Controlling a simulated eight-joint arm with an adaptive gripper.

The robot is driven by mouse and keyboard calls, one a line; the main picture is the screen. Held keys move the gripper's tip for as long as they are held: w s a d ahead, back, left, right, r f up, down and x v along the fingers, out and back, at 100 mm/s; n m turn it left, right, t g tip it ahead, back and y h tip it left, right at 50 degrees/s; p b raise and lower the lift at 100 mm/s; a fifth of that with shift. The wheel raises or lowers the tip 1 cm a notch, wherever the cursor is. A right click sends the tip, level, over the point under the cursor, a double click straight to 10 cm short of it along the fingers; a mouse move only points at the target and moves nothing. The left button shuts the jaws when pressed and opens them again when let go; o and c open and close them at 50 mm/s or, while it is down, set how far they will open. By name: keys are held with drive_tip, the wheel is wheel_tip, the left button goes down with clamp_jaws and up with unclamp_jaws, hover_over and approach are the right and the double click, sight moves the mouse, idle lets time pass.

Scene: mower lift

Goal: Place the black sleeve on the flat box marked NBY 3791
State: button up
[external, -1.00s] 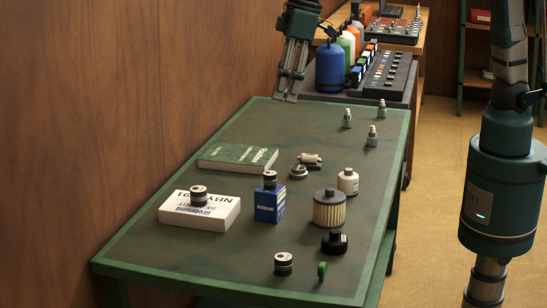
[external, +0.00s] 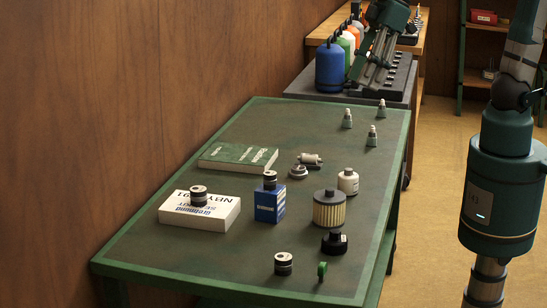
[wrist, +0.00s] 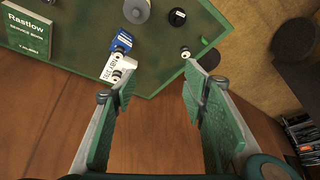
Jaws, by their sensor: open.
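The flat white box (external: 222,219), with NBY and a partly covered number ending in 91, lies at the table's left side. A black sleeve-like cylinder with a pale band (external: 198,197) stands on it. A similar one (external: 270,180) stands on the upright blue box (external: 269,207), and a third (external: 283,264) stands on the table near the front edge. The wrist view shows the white box (wrist: 114,69) and the third cylinder (wrist: 185,54) beyond my fingers. My gripper (external: 364,86) is open and empty, high near the dark cart at the back, far from them.
A black cap-like part (external: 334,243), a ribbed filter (external: 329,210), a white bottle (external: 348,182) and a green clip (external: 322,271) stand on the right. A green book (external: 238,157) lies behind the white box. Colored bottles (external: 330,68) are by my gripper. The table's far left is clear.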

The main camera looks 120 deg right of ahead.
drive_tip(key=s+a+f+n+t, duration=0.1)
drive_tip(key=s+a+f, duration=0.1)
drive_tip(key=s, duration=0.5)
drive_tip(key=s+a+f+n+t, duration=0.1)
drive_tip(key=s+a+f, duration=0.2)
drive_tip(key=s, duration=0.5)
drive_tip(key=shift+s+a+f+y, duration=0.15)
drive_tip(key=shift+a+f+y, duration=0.15)
drive_tip(key=shift+a, duration=0.1)
